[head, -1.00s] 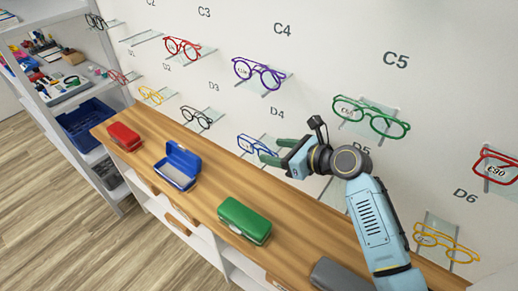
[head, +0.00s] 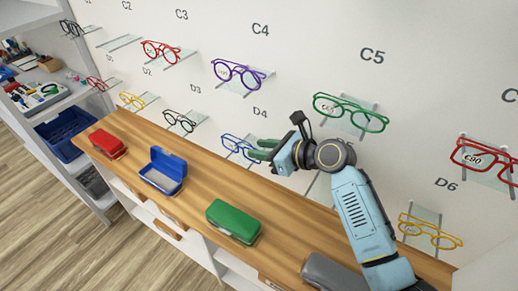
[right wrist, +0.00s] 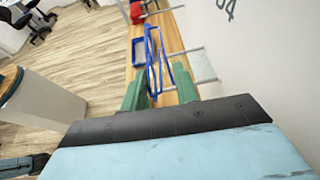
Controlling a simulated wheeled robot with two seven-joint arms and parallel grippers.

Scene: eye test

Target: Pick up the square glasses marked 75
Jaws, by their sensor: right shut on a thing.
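Blue glasses (head: 238,146) are at the wall shelf under the label D4 in the head view. My right gripper (head: 262,150), with green fingers, is shut on them from their right side. In the right wrist view the blue frame (right wrist: 149,50) stands between the two green fingers of my right gripper (right wrist: 159,92). I cannot read a number on these glasses, and the fingers hide part of them. I cannot tell whether they are clear of the glass shelf (right wrist: 197,65). My left gripper is not in view.
Other glasses sit around it: purple (head: 238,74), green (head: 350,112), black (head: 180,121), yellow (head: 430,232) and red marked 90 (head: 482,160). Below, the wooden counter (head: 275,218) bears a red case (head: 107,144), an open blue case (head: 163,172), a green case (head: 234,221) and a grey case (head: 335,272).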

